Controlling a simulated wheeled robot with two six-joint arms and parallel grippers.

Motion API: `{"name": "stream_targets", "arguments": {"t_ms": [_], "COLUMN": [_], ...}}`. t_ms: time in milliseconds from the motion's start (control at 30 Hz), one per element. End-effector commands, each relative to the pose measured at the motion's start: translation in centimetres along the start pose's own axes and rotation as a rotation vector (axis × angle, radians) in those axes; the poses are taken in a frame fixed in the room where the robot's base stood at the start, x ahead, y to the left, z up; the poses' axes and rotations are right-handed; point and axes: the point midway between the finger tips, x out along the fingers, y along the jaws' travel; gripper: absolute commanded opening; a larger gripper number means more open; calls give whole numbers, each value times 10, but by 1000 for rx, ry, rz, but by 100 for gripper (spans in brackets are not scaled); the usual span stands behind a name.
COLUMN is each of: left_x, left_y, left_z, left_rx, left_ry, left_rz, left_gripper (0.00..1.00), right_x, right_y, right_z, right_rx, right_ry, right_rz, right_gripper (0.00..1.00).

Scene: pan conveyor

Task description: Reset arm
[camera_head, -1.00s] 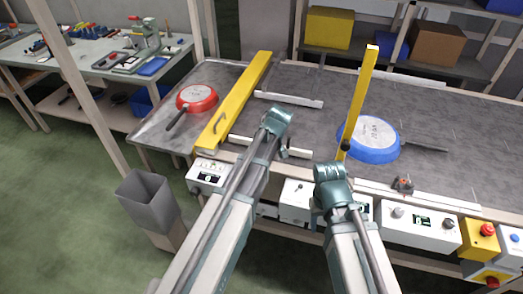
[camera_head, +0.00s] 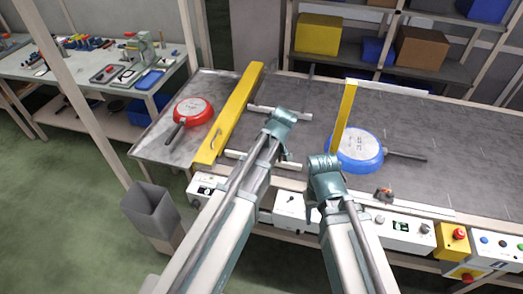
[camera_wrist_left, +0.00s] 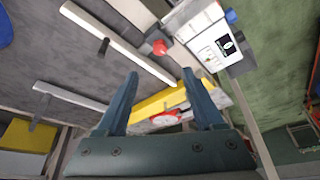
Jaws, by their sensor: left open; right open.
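A red pan (camera_head: 193,107) lies on the left part of the conveyor, its handle toward the front left. A blue pan (camera_head: 372,136) lies right of centre, its handle pointing right. My right gripper (camera_head: 312,213) points down in front of the conveyor's front edge, left of and nearer than the blue pan, holding nothing that I can see. My left gripper shows in the left wrist view (camera_wrist_left: 160,75), its two fingers spread wide with nothing between them. In the head view it is mostly hidden by its own wrist, over the conveyor's front part between the pans.
A long yellow bar (camera_head: 232,110) crosses the grey conveyor (camera_head: 460,140) right of the red pan. Another yellow bar (camera_head: 344,108) stands beside the blue pan. Control boxes (camera_head: 400,228) line the front.

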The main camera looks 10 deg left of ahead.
Motion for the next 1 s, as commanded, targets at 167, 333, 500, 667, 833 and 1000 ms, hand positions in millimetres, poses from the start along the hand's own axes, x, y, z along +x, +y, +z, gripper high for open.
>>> {"name": "stream_targets", "arguments": {"t_ms": [167,333,500,667,833,1000], "left_x": [-1,-1,-1,-10,-30,-48], "left_y": [0,0,0,-14,-48,-79], "left_z": [0,0,1,30,97,151], "left_rx": [0,0,3,157,559,933], "left_ry": [0,0,-1,-45,-159,-263], "left_rz": [0,0,0,-2,16,63], "left_gripper": [69,69,69,69,69,69], "right_x": [-1,-1,-1,-1,-1,-1], "right_y": [0,0,0,0,0,0], "right_z": [0,0,0,0,0,0], "right_rx": [0,0,0,0,0,0], "right_ry": [0,0,0,0,0,0], "right_rz": [0,0,0,0,0,0], "right_gripper": [50,50,50,50,50,50]}}
